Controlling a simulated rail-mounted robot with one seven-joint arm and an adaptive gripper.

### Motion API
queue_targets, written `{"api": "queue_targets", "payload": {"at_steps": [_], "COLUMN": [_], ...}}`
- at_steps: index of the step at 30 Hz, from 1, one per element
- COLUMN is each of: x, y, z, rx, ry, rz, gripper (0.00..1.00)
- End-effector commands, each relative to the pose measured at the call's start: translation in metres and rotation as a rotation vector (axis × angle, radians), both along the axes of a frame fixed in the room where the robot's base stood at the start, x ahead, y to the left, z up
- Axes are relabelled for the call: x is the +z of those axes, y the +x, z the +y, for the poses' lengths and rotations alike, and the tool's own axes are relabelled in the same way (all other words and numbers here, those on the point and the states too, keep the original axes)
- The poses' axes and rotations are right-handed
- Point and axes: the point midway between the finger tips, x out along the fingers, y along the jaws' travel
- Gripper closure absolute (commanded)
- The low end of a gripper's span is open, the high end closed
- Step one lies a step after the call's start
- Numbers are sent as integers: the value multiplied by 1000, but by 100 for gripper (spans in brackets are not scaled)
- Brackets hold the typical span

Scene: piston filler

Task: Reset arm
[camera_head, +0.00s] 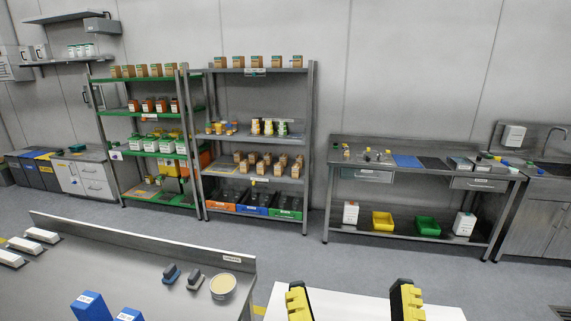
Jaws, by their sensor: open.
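My gripper (352,304) shows at the bottom edge of the head view, right of the middle. Its two black fingers with yellow ribbed pads stand wide apart, and nothing is between them. A white surface (345,305) lies behind and below the fingers. Most of my arm is out of the picture.
A metal bench (120,262) at lower left carries a round tub (223,286), small dark blocks and blue boxes (91,306). Loaded shelf racks (257,186) stand along the wall. A workbench (420,190) and sink unit (540,210) stand right. Grey floor between is clear.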

Motion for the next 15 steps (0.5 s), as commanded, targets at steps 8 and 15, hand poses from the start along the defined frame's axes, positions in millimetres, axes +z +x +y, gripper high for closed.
{"api": "queue_targets", "payload": {"at_steps": [8,15], "x": [150,256], "y": [0,0], "z": [0,0], "rx": [0,2], "ry": [4,8], "rz": [1,1], "gripper": [18,18]}}
